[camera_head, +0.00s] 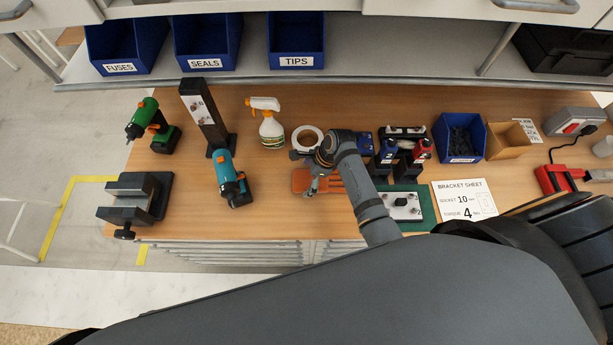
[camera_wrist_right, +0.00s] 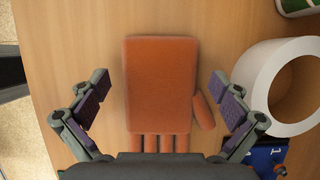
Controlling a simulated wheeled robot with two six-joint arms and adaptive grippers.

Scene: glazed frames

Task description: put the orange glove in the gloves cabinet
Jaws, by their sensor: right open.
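The orange glove (camera_head: 301,181) lies flat on the wooden workbench, left of the middle, partly hidden under my right gripper in the head view. My right gripper (camera_head: 313,188) is above the glove. In the right wrist view the glove (camera_wrist_right: 161,90) lies between the two spread fingers of my right gripper (camera_wrist_right: 162,108), which is open and empty. The glove's fingers point to the bottom of that view, with the thumb at the right. My left gripper does not show. No cabinet marked for gloves can be made out.
A white tape roll (camera_head: 307,138) stands close behind the glove, near a spray bottle (camera_head: 268,125). A teal drill (camera_head: 230,180) is to the left. Blue bins sit on the shelf (camera_head: 390,45) above. The bench (camera_head: 270,215) in front of the glove is clear.

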